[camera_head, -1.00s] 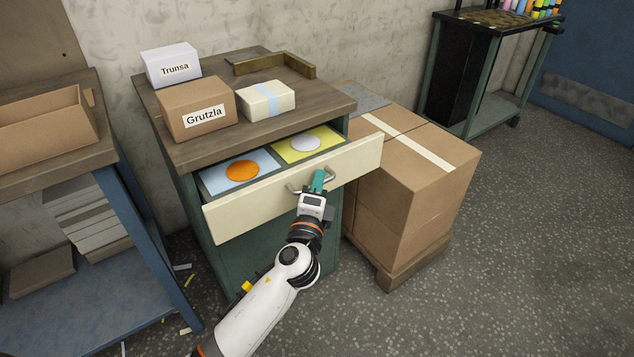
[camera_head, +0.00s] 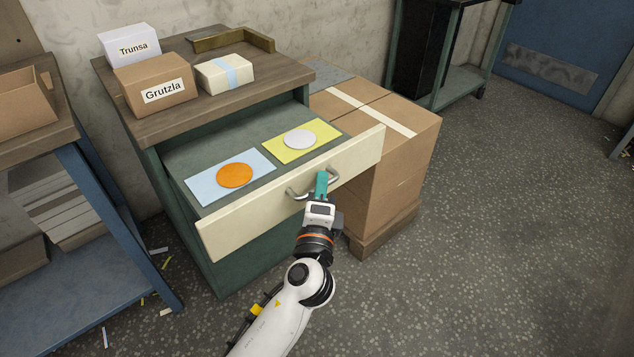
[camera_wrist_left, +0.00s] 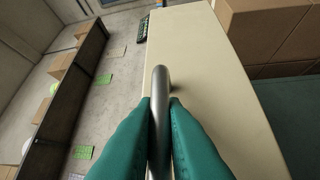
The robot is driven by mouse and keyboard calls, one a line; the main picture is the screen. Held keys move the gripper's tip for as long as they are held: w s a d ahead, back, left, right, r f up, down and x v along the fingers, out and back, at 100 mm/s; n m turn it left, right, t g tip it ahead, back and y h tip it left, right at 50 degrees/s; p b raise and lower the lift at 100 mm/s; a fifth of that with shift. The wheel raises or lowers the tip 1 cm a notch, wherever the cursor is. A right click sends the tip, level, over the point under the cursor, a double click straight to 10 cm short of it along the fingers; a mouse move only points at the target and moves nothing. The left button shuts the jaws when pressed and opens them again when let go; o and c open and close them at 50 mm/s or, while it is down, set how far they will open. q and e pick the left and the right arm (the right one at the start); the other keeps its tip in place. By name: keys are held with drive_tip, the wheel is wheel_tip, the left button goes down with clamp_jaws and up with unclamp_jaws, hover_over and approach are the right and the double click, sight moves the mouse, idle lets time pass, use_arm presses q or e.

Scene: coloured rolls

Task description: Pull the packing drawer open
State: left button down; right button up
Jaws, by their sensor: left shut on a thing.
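The packing drawer (camera_head: 240,224) has a cream front and stands well out of the green cabinet with the wooden top. Its curved metal handle (camera_head: 296,194) is on the middle of the front. My left gripper (camera_head: 321,183) is shut on the handle; in the left wrist view its green fingers (camera_wrist_left: 160,130) press on both sides of the metal bar (camera_wrist_left: 160,90). Inside the drawer lie a light blue card (camera_head: 208,186) with an orange disc (camera_head: 234,175) and a yellow card (camera_head: 325,133) with a pale grey disc (camera_head: 299,139). My right gripper is not in view.
On the cabinet top (camera_head: 135,128) stand a white box labelled Trunsa (camera_head: 130,46), a brown box labelled Grutzla (camera_head: 152,84) and a cream box with a blue band (camera_head: 224,74). Stacked cartons (camera_head: 398,165) stand close right of the drawer. The floor (camera_head: 500,230) at the right is clear.

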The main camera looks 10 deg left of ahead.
use_arm(q)
drive_tip(key=c, duration=1.8)
unclamp_jaws()
drive_tip(key=shift+o, duration=0.2)
drive_tip(key=s+d+f+b, duration=0.1)
drive_tip(key=s, duration=1.1)
drive_tip(key=shift+d+f, duration=0.2)
drive_tip(key=shift+f, duration=0.1)
drive_tip(key=shift+w, duration=0.1)
